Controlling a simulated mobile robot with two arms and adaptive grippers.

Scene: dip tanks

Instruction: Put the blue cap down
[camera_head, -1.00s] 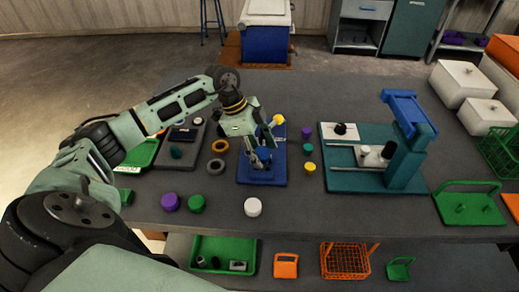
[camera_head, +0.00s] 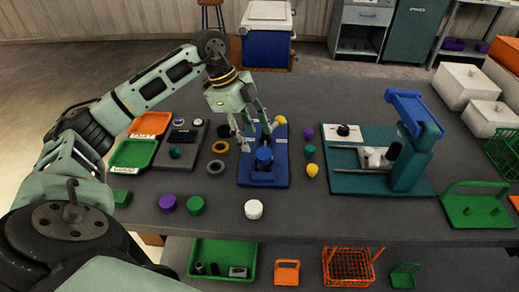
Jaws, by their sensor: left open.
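The blue cap (camera_head: 264,154) sits on top of a dark upright part in the middle of the blue base plate (camera_head: 279,180). It looks level from here; how it is seated underneath cannot be made out. My left gripper (camera_head: 257,137) is open and empty, just above and behind the blue cap, with its fingers apart and pointing down. The gripper partly hides the back of the blue plate. My right gripper does not show.
A yellow knob (camera_head: 281,120) stands at the plate's back corner. Purple, green and yellow caps (camera_head: 312,170) lie to its right, rings (camera_head: 216,167) to its left. A teal press (camera_head: 408,150) stands further right. The table front is mostly clear around a white cap (camera_head: 254,209).

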